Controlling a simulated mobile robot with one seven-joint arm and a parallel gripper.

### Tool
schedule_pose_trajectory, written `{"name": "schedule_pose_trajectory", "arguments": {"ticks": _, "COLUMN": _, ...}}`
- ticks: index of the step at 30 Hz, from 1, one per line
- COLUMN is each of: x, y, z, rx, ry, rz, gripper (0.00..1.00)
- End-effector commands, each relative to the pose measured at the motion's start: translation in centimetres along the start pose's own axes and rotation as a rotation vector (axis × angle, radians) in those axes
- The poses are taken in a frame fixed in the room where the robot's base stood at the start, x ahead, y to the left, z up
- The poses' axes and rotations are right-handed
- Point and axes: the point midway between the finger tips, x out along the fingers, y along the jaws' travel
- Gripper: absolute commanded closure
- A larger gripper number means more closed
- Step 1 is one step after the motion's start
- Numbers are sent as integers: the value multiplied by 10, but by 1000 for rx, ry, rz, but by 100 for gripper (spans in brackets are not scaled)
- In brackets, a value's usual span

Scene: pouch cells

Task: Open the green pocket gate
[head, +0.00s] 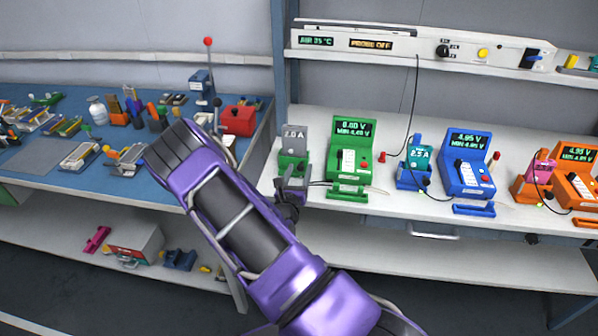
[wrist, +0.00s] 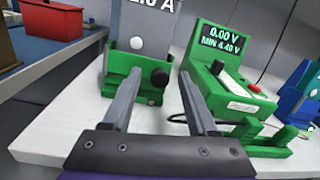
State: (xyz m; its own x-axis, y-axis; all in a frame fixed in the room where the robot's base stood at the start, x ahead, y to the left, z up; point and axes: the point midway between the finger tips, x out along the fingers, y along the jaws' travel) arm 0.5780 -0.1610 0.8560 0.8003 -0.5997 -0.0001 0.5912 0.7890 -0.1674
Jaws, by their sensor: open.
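The green pocket (head: 293,158) stands at the left end of the white bench, with a grey pouch cell (head: 294,137) marked 2.0 A upright in it. Contact is not clear. In the head view my gripper (head: 291,184) partly hides the pocket's lower front.
A green meter (head: 352,140) reading 0.00 V stands close on the right, with a green bracket (wrist: 275,140) before it. Blue and orange stations stand further right. A red box (head: 238,120) sits on the blue bench to the left. A shelf (head: 430,50) runs above.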

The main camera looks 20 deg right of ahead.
Motion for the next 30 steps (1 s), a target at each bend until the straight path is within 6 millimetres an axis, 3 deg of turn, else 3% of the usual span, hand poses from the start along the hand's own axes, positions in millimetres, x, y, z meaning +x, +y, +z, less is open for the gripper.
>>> {"name": "schedule_pose_trajectory", "arguments": {"ticks": 2, "x": 0, "y": 0, "z": 0, "rx": 0, "ry": 0, "rz": 0, "gripper": 43}}
{"name": "schedule_pose_trajectory", "arguments": {"ticks": 9, "x": 0, "y": 0, "z": 0, "rx": 0, "ry": 0, "rz": 0, "gripper": 86}}
{"name": "schedule_pose_trajectory", "arguments": {"ticks": 12, "x": 0, "y": 0, "z": 0, "rx": 0, "ry": 0, "rz": 0, "gripper": 100}}
{"name": "schedule_pose_trajectory", "arguments": {"ticks": 30, "x": 0, "y": 0, "z": 0, "rx": 0, "ry": 0, "rz": -1, "gripper": 100}}
